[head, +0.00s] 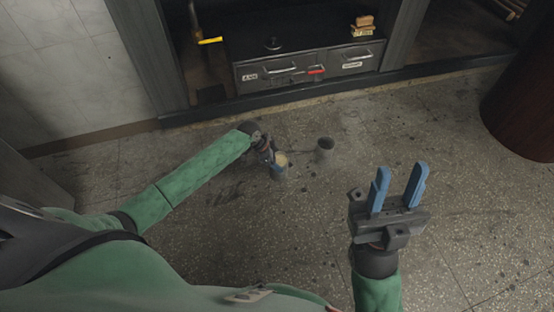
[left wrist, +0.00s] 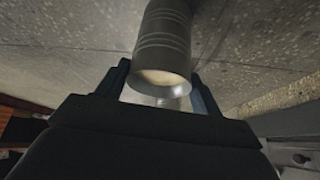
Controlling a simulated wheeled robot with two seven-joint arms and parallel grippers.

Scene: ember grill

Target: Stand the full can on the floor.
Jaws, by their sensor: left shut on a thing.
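A grey metal can (head: 279,173) with pale beige contents near its rim is between the fingers of my left gripper (head: 272,158). In the left wrist view the ribbed can (left wrist: 164,38) sits between the two dark fingers (left wrist: 160,88), its open end towards the camera. In the head view it looks about upright, low over the floor (head: 220,210); I cannot tell whether its base touches. A second grey can (head: 325,153), dark inside, stands on the floor to the right of it. My right gripper (head: 399,188) has its blue fingers apart and is empty.
A dark cabinet with drawers (head: 310,68) stands at the back, with a black top and stacked tan blocks (head: 363,26). A brown-red round container (head: 520,110) stands at the right. Speckled floor is clear around the cans and towards the front.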

